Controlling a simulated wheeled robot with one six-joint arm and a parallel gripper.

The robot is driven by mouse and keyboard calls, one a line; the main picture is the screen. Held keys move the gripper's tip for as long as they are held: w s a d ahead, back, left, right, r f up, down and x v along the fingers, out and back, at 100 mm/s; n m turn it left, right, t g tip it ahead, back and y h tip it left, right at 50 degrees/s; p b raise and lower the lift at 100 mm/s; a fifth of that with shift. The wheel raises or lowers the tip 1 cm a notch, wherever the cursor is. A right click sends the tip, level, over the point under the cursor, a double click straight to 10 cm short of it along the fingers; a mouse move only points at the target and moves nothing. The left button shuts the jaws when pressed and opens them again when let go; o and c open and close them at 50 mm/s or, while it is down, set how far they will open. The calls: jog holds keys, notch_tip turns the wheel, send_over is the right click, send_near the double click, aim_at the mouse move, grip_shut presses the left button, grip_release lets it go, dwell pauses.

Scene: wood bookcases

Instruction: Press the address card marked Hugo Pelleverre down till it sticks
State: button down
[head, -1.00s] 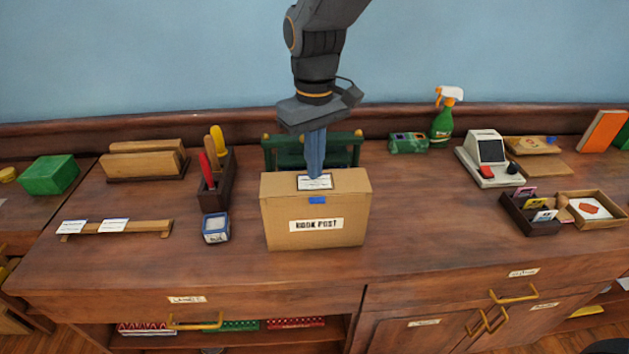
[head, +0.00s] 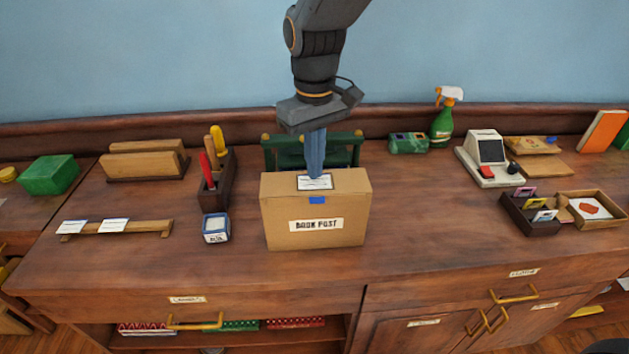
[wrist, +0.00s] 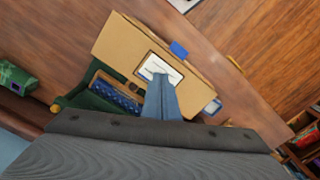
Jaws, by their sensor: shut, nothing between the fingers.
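A white address card (head: 315,183) lies in a dark-edged frame on top of the cardboard box labelled BOOK POST (head: 345,220). The card's writing is too small to read. My gripper (head: 316,176) is shut and empty, pointing down, with its blue fingertips at the back part of the card. In the wrist view the card (wrist: 158,69) shows just beyond the fingertips (wrist: 160,78); whether they touch it or hover just above is hard to tell. The fingers hide part of the card. A blue tab (head: 317,200) is on the box's upper front edge.
A green rack (head: 285,157) stands behind the box. A small blue-and-white box (head: 216,229) and a dark tool holder (head: 217,190) stand left. A wooden rail (head: 140,228) carries two more white cards.

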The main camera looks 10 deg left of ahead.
jog(key=shift+f, duration=0.65)
jog(key=shift+r, duration=0.1)
dwell(0.9)
notch_tip(320, 180, up, 7)
jog(key=p, duration=0.5)
jog(key=shift+p, duration=0.35)
jog(key=shift+d, duration=0.1)
jog(key=s+d+f+m+b, duration=0.1)
jog(key=s+d+f+m, duration=0.2)
jog(key=d, duration=0.6)
jog(key=s+d+f+m+t+b, duration=0.1)
jog(key=s+d+f+m, duration=0.1)
jog(key=d, duration=0.7)
jog(key=s+d+f+m+b, duration=0.2)
jog(key=s+d+f+m, duration=0.1)
jog(key=d, duration=0.7)
jog(key=shift+s+f+m, duration=0.3)
jog(key=shift+s+f, duration=0.35)
jog(key=shift+f, duration=0.1)
jog(key=shift+w, duration=0.1)
